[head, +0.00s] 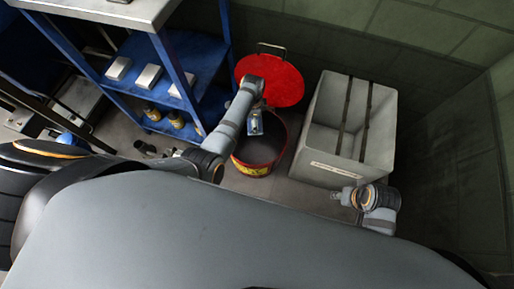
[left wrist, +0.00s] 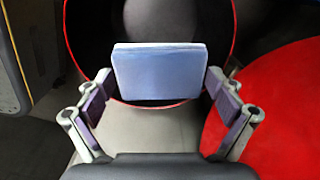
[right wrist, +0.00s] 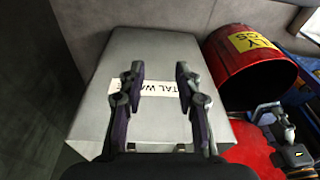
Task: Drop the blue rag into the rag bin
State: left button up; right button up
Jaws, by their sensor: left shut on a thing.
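The blue rag (left wrist: 160,72) is a flat, pale-blue folded block held between the fingers of my left gripper (left wrist: 158,88). In the head view my left gripper (head: 256,119) hangs over the open mouth of the rag bin (head: 282,150), with the rag (head: 256,127) small below it. The bin is a round red can with a yellow label and a dark inside; its rim (left wrist: 232,45) rings the rag in the left wrist view. My right gripper (right wrist: 157,82) is open and empty, over a grey box.
The bin's red lid (head: 285,82) stands raised behind it. The grey metal waste box (head: 322,170) stands right of the bin, with dark straps across its top. A blue shelf (head: 205,105) with pale blocks and small bottles stands at left. A wall runs behind.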

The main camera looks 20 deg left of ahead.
pick_arm(q)
notch_tip(320, 180, down, 3)
jog(key=shift+r+b, duration=0.1)
jog(key=shift+b, duration=1)
jog(key=shift+f+b, duration=1.3)
jog(key=shift+b, duration=0.25)
jog(key=o, duration=0.8)
jog(key=shift+c, duration=0.2)
pick_arm(e)
jog(key=w+a+f+t+y, duration=0.1)
jog(key=w+f+t, duration=0.3)
jog(key=w, duration=0.1)
jog(key=shift+a+t, duration=0.4)
pick_arm(q)
notch_tip(320, 180, up, 8)
jog(key=shift+f, duration=0.2)
